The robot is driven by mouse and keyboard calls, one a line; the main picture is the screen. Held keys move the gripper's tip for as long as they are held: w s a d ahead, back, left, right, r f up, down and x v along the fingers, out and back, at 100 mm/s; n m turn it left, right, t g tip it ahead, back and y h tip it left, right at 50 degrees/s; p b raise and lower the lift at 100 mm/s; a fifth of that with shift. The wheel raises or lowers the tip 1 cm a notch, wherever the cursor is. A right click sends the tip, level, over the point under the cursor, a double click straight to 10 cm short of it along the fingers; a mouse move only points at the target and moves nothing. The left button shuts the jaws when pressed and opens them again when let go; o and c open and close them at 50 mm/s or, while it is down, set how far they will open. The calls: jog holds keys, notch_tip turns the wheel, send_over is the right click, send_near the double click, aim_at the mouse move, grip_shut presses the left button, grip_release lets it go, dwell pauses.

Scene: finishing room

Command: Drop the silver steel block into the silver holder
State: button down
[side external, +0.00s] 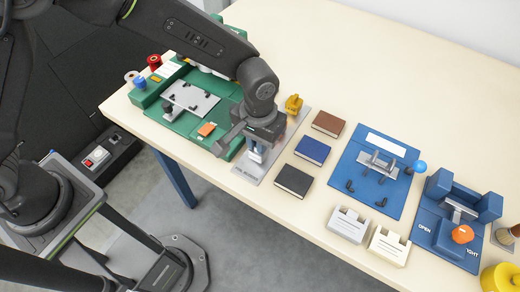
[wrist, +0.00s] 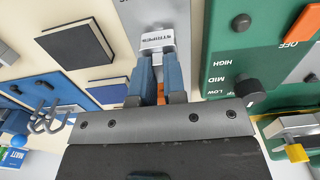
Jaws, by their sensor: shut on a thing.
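My gripper (side external: 256,152) points down over the grey plate (side external: 278,148) beside the green station. In the wrist view its blue fingers (wrist: 158,80) are shut on the silver steel block (wrist: 157,42), whose face carries lettering that seems to read "STRIPES".
A brown block (side external: 328,124), a blue block (side external: 312,150) and a black block (side external: 293,181) lie in a row between the plate and the blue panel (side external: 375,190). A yellow piece (side external: 293,104) stands at the plate's far end. A blue fixture (side external: 450,240) is at the right.

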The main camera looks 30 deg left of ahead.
jog(key=shift+r, duration=3.75)
jog(key=shift+r, duration=0.1)
notch_tip(320, 180, up, 10)
jog(key=w+a+n, duration=0.2)
jog(key=w+a, duration=0.6)
jog(key=a, duration=0.4)
jog(key=w+a+n, duration=0.3)
jog(key=w+a, duration=0.4)
jog(key=a, duration=0.6)
notch_tip(320, 180, down, 11)
jog(key=shift+w+a, duration=0.25)
jog(key=shift+f, duration=0.65)
